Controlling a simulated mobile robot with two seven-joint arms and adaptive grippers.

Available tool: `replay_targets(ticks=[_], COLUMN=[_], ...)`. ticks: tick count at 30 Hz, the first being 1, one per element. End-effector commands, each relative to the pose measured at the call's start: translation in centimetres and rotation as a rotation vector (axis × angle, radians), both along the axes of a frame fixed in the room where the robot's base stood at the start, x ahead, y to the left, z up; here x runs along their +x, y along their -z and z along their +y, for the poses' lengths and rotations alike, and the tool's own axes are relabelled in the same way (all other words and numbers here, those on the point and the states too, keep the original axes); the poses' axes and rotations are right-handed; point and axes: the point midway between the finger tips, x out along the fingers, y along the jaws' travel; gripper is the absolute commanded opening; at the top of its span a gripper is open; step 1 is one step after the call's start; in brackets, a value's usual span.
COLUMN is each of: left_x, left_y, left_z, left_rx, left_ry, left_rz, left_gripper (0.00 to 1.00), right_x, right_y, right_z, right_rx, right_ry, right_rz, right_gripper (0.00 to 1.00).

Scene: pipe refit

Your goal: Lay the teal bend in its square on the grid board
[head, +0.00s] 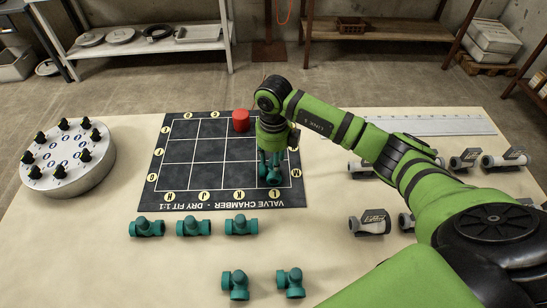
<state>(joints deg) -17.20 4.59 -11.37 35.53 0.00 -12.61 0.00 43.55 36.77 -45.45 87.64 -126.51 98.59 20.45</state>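The dark grid board (180,150) lies on the table, with white lines and round yellow letter marks on its rim. My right gripper (271,166) points down over its near right part, close to the M mark. A teal pipe piece (272,176) shows right at its fingertips, low over or on a near right square. The fingers partly hide this piece, so its shape, its contact with the board and the grip are unclear. My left gripper is out of view.
A red cylinder (241,120) stands at the board's far edge. Several teal tees (193,226) lie in a row before the board. A round grey stand with black knobs (70,160) is at left. Grey valve parts (370,222) and a pale ruler-like strip (420,125) are at right.

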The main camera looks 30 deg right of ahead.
Motion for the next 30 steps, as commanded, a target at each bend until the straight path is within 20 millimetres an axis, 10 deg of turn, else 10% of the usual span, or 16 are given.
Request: replay_targets(ticks=[13, 30], left_x=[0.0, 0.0], left_y=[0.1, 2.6], left_z=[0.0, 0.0], left_rx=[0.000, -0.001], left_ry=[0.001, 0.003], left_rz=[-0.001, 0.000], left_gripper=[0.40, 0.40], right_x=[0.1, 0.0], right_y=[-1.3, -11.6], right_z=[-0.1, 0.0], right_rx=[0.000, -0.001], right_ry=[0.000, 0.001], right_rz=[-0.003, -0.001], right_gripper=[0.48, 0.48])
